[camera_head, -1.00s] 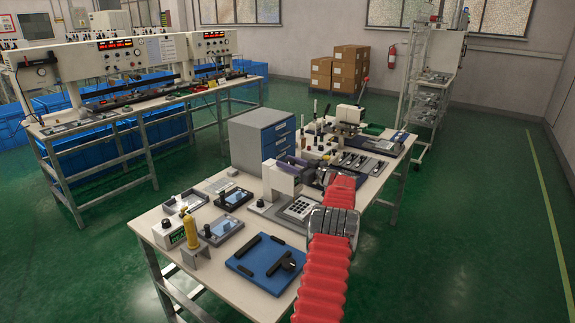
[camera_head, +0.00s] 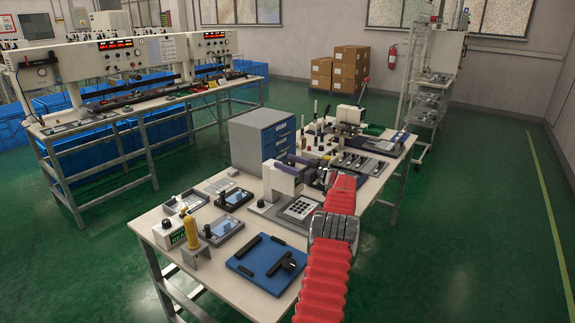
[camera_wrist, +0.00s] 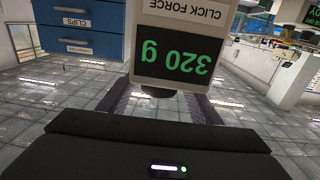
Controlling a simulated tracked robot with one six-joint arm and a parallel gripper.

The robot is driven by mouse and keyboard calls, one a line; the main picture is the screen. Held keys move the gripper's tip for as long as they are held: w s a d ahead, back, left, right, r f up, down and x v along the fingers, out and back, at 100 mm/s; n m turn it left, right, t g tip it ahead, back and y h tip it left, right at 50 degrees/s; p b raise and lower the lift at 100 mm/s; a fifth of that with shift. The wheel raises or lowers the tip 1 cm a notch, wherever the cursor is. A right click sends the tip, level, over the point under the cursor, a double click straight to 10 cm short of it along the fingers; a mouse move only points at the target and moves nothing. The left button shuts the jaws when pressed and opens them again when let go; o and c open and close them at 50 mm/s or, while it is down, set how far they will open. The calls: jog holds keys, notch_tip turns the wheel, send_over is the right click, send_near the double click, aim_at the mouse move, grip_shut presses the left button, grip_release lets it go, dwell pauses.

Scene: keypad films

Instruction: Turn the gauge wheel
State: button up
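The gauge (camera_wrist: 178,50) fills the upper middle of the wrist view, upside down, with "CLICK FORCE" and a green "320 g" reading. Its dark wheel (camera_wrist: 156,92) shows just below the display, partly hidden by the gauge body. My gripper (camera_wrist: 163,100) is open, with one purple-grey finger to each side of the wheel and visible gaps beside it. Whether the fingertips reach past the wheel is hard to tell. In the head view my gripper (camera_head: 293,161) is at the top of the white press (camera_head: 280,180), where the wheel cannot be made out.
A keypad (camera_head: 300,208) lies at the press's foot. A drawer cabinet (camera_head: 262,138) stands behind the press; its blue drawers show at the left of the wrist view (camera_wrist: 80,40). A blue mat with black parts (camera_head: 262,262) lies in front. Small devices (camera_head: 222,230) stand at the left.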

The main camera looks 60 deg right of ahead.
jog(key=shift+s, duration=0.2)
jog(key=shift+s, duration=0.2)
jog(key=s+a, duration=0.2)
jog(key=s, duration=1)
jog(key=shift+s+a, duration=0.3)
jog(key=shift+s, duration=0.1)
jog(key=shift+f, duration=0.1)
